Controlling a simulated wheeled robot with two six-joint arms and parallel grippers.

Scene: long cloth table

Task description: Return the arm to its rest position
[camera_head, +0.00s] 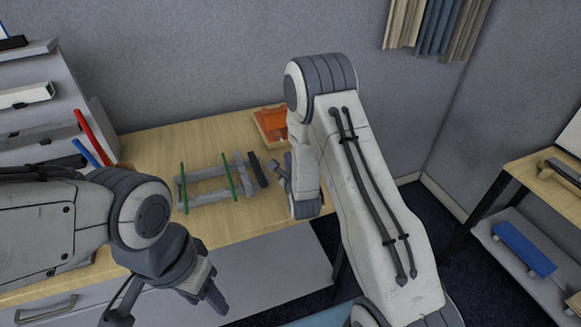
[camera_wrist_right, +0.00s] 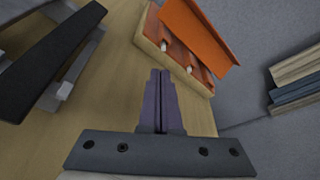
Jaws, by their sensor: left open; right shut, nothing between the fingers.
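My right gripper (camera_head: 286,172) hangs over the wooden table (camera_head: 217,132), between the grey rack and the orange object. In the right wrist view its fingers (camera_wrist_right: 160,88) are together with nothing between them. My left gripper (camera_head: 207,290) is low in front of the table, pointing down and to the right. It is open and holds nothing that I can see. My right arm covers part of the table's right end.
A grey rack (camera_head: 208,173) with green bars and a black bar (camera_head: 258,169) lies on the table. An orange object (camera_head: 273,122) on a wooden base stands behind. Red (camera_head: 91,134) and blue (camera_head: 85,152) sticks stand left. A side shelf (camera_head: 546,196) is at right.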

